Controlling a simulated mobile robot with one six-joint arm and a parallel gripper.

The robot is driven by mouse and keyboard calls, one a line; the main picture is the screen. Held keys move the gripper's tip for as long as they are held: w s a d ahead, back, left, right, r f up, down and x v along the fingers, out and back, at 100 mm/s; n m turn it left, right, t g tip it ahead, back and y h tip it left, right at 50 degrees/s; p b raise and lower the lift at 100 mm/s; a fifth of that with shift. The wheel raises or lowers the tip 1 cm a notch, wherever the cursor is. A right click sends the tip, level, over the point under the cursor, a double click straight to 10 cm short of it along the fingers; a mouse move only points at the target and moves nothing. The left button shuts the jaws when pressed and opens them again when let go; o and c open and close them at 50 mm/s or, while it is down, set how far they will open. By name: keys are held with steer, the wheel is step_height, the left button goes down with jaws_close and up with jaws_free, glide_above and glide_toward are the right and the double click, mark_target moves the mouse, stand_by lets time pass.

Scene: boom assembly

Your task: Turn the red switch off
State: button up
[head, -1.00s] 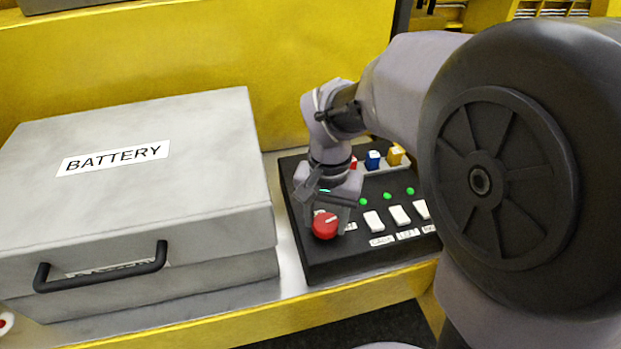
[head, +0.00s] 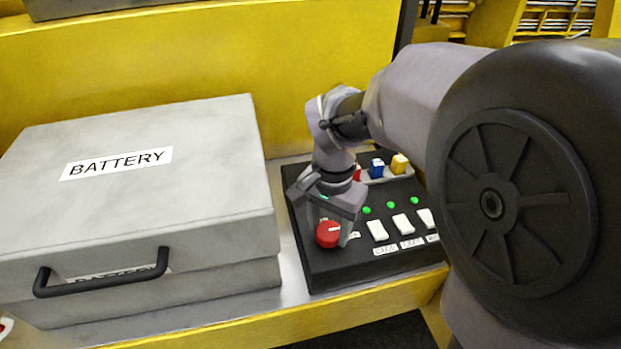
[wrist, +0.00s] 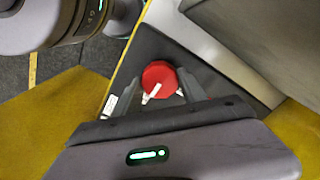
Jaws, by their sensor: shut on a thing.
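The red switch (head: 329,235) is a round knob with a white pointer mark, at the front left of a black control panel (head: 330,275). In the head view its mark points right. My gripper (head: 330,226) is over the knob from above, with one finger on each side, shut on it. In the wrist view the red switch (wrist: 160,74) sits between the fingertips of my gripper (wrist: 159,92), its white mark pointing down and slightly left. Labels by the knob are partly hidden by the fingers.
White rocker switches (head: 404,224) and green lights (head: 391,205) lie right of the knob. A tray behind holds small blue (head: 377,168) and yellow (head: 399,164) blocks and a partly hidden red one. A grey battery box (head: 140,215) stands close on the left.

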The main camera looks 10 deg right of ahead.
mark_target(329, 230)
steer(key=o, duration=1.4)
steer(key=shift+c, duration=0.2)
steer(key=shift+r, duration=0.1)
step_height(329, 230, up, 17)
steer(key=p, duration=0.6)
steer(key=shift+r, duration=0.15)
